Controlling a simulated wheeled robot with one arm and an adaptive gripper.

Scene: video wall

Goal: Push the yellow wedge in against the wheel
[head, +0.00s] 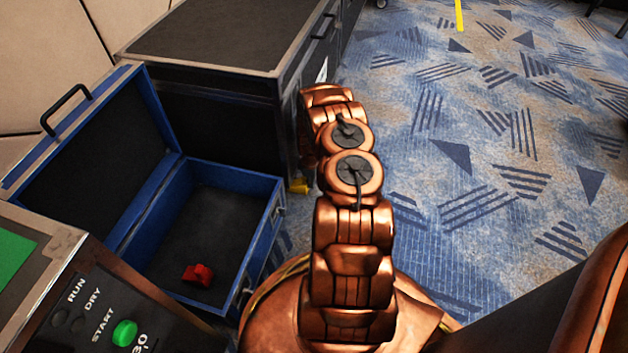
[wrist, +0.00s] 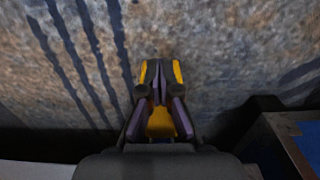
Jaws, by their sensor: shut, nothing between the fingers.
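A small yellow piece (head: 299,186), which looks like the wedge, shows low on the floor at the foot of the black cabinet, just left of my arm. In the wrist view my gripper (wrist: 161,76) points down at the carpet, its dark and purple fingers shut and empty. Yellow shows beside the fingertips and between the finger bases; I cannot tell whether it is the wedge behind them or part of the fingers. Contact with the wedge is unclear. In the head view my arm hides the gripper. No wheel can be made out at the cabinet's base.
The black cabinet (head: 215,38) stands behind the wedge. An open blue case (head: 235,170) with a red object (head: 198,274) inside is close on the left; a blue edge shows in the wrist view (wrist: 290,140). A control panel (head: 110,320) is at lower left. Carpet right is clear.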

